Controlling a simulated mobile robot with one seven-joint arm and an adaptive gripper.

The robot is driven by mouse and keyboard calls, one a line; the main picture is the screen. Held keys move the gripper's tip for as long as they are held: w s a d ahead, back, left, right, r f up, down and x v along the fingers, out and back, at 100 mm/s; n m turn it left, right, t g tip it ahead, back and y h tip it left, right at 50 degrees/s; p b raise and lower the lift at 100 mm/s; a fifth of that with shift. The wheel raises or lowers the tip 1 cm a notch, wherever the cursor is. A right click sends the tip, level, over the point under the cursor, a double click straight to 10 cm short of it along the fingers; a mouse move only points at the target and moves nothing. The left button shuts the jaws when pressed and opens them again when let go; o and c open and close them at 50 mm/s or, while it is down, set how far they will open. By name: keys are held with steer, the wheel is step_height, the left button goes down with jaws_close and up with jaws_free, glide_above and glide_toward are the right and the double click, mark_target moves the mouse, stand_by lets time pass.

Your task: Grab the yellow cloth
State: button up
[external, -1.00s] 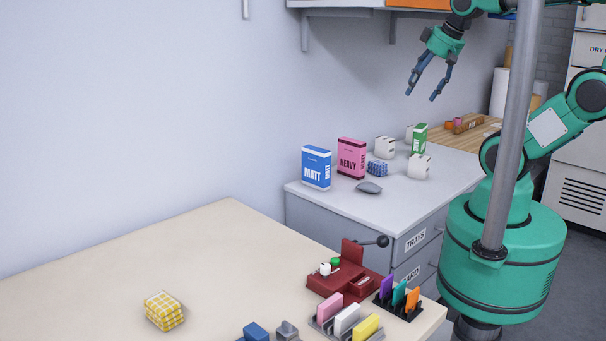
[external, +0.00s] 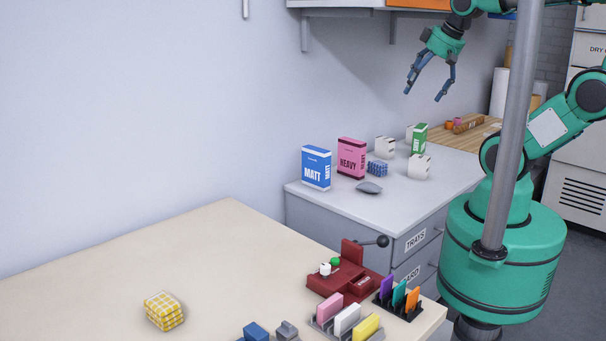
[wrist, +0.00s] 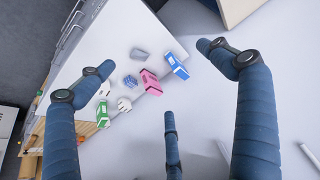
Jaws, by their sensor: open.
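The yellow cloth (external: 164,311) is a folded, yellow-and-white checked bundle on the front left of the cream table (external: 215,235). My gripper (external: 424,93) is open and empty, high above the grey counter, far to the right of the cloth and above it. In the wrist view my gripper's blue fingers (wrist: 160,75) are spread wide with nothing between them. I cannot make out the cloth in the wrist view.
A red lever device (external: 345,280), card holders (external: 345,318) and a blue block (external: 255,332) stand at the table's right side. The counter (external: 395,205) holds a blue MATT box (external: 316,168), a pink HEAVY box (external: 351,158) and several small items. A grey pole (external: 515,130) rises before my arm. The table's middle is clear.

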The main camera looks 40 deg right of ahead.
steer(key=w+a+r+n+g+y, duration=0.15)
steer(key=w+a+n, duration=0.45)
steer(key=w+a, duration=0.9)
steer(key=w+a+f+n+g+y, duration=0.1)
steer(key=w+a+f+n, duration=0.2)
steer(key=a, duration=0.8)
steer(key=w+a+f+n+y, duration=0.15)
steer(key=w+a, duration=0.35)
steer(key=a, duration=0.5)
steer(key=a+f+n+g, duration=0.1)
steer(key=a+f+n, duration=0.1)
steer(key=a+f, duration=0.35)
steer(key=a+f+n+b, duration=0.1)
steer(key=a+f, duration=0.1)
steer(key=a, duration=0.7)
steer(key=a+f+n+g, duration=0.1)
steer(key=a+f+n, duration=0.1)
steer(key=a+f, duration=0.35)
steer(key=s+a+f+n, duration=0.2)
steer(key=s+a+f, duration=0.2)
steer(key=a, duration=0.6)
steer(key=s+a+f+n+g, duration=0.1)
steer(key=s+a+f, duration=0.3)
steer(key=a+f, duration=0.5)
steer(key=shift+a+n+y+b, duration=0.3)
steer(key=shift+a+n, duration=0.05)
steer(key=shift+a, duration=0.55)
steer(key=shift+s+f+g, duration=0.1)
steer(key=shift+g, duration=0.15)
